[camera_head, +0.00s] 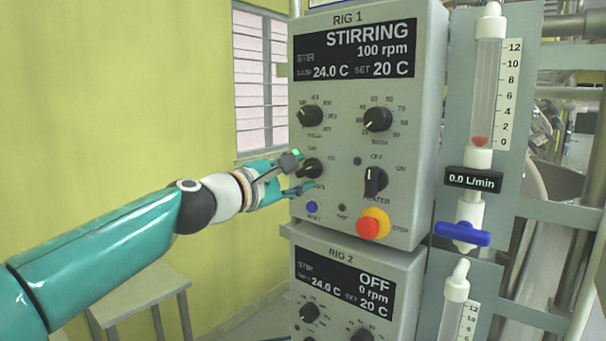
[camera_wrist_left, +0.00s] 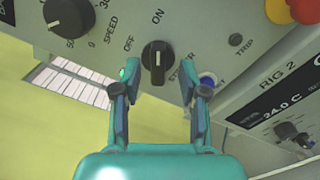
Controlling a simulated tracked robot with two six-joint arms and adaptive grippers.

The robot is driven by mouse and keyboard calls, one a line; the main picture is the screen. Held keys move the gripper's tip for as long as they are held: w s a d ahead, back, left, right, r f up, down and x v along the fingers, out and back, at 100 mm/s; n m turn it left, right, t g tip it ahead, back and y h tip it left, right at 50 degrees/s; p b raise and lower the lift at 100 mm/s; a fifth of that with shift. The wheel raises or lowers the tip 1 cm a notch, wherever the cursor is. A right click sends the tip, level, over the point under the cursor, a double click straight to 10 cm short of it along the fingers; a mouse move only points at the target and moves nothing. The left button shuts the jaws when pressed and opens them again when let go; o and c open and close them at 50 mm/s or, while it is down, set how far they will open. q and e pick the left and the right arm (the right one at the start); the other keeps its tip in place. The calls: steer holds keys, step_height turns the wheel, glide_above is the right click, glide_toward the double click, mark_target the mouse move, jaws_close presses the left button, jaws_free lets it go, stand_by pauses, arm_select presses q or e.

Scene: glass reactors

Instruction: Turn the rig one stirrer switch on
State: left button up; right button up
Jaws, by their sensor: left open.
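The rig one panel (camera_head: 336,125) has a display (camera_head: 355,52) that reads STIRRING, 100 rpm. The stirrer switch (camera_head: 312,168) is a black knob low on the panel's left side. In the left wrist view the switch (camera_wrist_left: 157,60) has its white mark towards the ON label. A small green lamp (camera_wrist_left: 123,74) is lit beside it. My left gripper (camera_head: 296,174) is open at the switch, and partly hides it in the head view. In the left wrist view its fingers stand apart on either side of the knob, without visibly clasping it. My right gripper is not in view.
The heater switch (camera_head: 375,181) and the red stop button (camera_head: 373,223) are to the right. A blue button (camera_head: 312,207) is just below my gripper. The rig two panel (camera_head: 353,290) is underneath, its display reading OFF. A flowmeter (camera_head: 487,90) stands at the right.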

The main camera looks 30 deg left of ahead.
arm_select(q)
steer(key=s, duration=1)
steer(key=shift+s+a, duration=0.15)
steer(key=shift+a, duration=0.25)
steer(key=shift+f, duration=0.1)
